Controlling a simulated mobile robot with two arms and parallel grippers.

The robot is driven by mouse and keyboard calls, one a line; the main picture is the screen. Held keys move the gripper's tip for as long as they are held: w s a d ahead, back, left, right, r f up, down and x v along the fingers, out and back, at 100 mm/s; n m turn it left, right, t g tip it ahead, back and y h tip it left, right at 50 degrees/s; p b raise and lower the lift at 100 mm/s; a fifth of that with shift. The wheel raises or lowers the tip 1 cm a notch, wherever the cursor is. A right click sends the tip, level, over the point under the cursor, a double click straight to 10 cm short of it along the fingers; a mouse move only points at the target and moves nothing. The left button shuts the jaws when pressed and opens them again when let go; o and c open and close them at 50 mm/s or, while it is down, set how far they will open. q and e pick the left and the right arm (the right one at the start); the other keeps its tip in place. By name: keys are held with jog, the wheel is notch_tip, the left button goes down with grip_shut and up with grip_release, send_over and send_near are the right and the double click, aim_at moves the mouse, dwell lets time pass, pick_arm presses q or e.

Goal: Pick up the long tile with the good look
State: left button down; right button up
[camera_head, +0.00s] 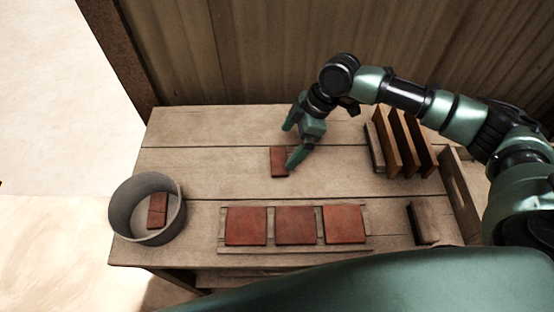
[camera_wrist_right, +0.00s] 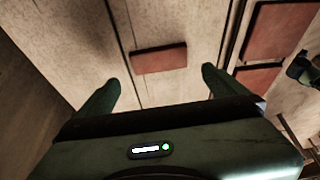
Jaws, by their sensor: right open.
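A long reddish-brown tile (camera_head: 278,162) lies flat on the wooden table behind the row of square tiles. It also shows in the right wrist view (camera_wrist_right: 159,57), lying beyond and between the two fingertips. My right gripper (camera_head: 291,146) is open, with one finger near the tile's right side in the head view. In the right wrist view the open fingers (camera_wrist_right: 161,82) are apart and hold nothing. My left gripper is not in view.
Three square red tiles (camera_head: 295,225) lie in a row on a wooden rack (camera_head: 371,238) at the front. A round grey bin (camera_head: 122,207) at the left holds reddish tile pieces (camera_head: 157,211). A slotted wooden stand (camera_head: 405,147) is at the back right.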

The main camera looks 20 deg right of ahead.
aim_at(280, 160)
jog(key=shift+p+x, duration=0.3)
jog(key=shift+x, duration=0.6)
jog(key=p+x, duration=0.1)
jog(key=x, duration=0.3)
jog(key=shift+d+f+p, duration=0.15)
jog(key=shift+f+p, duration=0.15)
jog(key=shift+f, duration=0.3)
jog(key=shift+c, duration=0.9)
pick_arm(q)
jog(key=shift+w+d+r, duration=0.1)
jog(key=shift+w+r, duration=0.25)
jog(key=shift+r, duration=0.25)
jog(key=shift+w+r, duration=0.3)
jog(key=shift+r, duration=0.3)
pick_arm(e)
jog(key=c, duration=1.1)
jog(key=shift+r, duration=0.1)
